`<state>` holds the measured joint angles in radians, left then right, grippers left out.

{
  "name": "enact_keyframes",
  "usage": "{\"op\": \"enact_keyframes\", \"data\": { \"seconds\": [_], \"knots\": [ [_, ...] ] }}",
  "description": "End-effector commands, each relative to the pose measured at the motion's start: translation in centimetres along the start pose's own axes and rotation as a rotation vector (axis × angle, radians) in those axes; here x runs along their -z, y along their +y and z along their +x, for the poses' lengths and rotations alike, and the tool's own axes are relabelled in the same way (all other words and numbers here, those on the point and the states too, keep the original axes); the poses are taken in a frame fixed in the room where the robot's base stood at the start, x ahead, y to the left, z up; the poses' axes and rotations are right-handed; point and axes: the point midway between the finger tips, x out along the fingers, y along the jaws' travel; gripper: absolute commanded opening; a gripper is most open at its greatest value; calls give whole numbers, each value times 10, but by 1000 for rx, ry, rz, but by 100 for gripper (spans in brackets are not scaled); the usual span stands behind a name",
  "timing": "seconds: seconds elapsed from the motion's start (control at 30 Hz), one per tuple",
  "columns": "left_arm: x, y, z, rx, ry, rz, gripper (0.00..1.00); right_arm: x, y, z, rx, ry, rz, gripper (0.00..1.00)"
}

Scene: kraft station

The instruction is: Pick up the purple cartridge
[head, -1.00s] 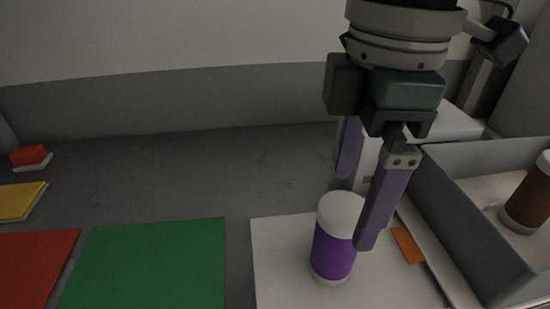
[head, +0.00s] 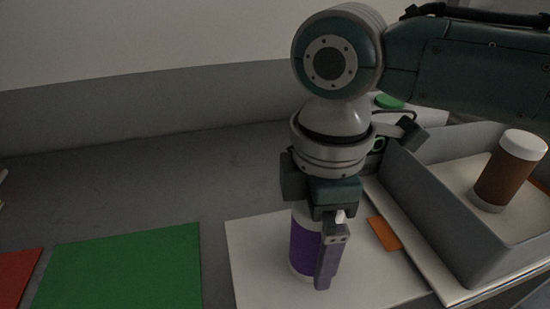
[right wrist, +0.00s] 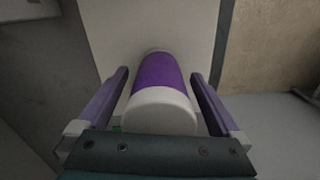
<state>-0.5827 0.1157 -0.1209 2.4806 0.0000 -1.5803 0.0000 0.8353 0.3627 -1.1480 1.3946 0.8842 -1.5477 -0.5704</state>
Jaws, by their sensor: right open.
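The purple cartridge (head: 304,245), a cylinder with white ends and a purple band, stands upright on a white mat (head: 255,265) in the head view. My right gripper (head: 318,280) is lowered over it, and one finger hides part of its right side. In the right wrist view the cartridge (right wrist: 155,85) sits between the two open fingers of the gripper (right wrist: 160,95), with a gap on each side. My left gripper is not in view.
A grey-walled bin (head: 440,205) at the right holds a brown cartridge (head: 506,175) with a white cap. An orange patch (head: 384,233) lies beside the gripper. A green square (head: 125,270) and a red square (head: 15,275) lie to the left.

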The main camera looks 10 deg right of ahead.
Motion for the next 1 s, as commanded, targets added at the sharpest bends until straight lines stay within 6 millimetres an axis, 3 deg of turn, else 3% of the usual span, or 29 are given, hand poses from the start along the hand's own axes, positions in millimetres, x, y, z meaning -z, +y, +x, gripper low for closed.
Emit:
{"op": "enact_keyframes", "data": {
  "seconds": [0.13, 1.0],
  "knots": [
    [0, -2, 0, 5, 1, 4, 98, 0, 0, 0, 0, 0, 0, 98],
    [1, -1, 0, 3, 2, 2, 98, 0, 0, -1, 0, 1, 1, 0]
  ]
}}
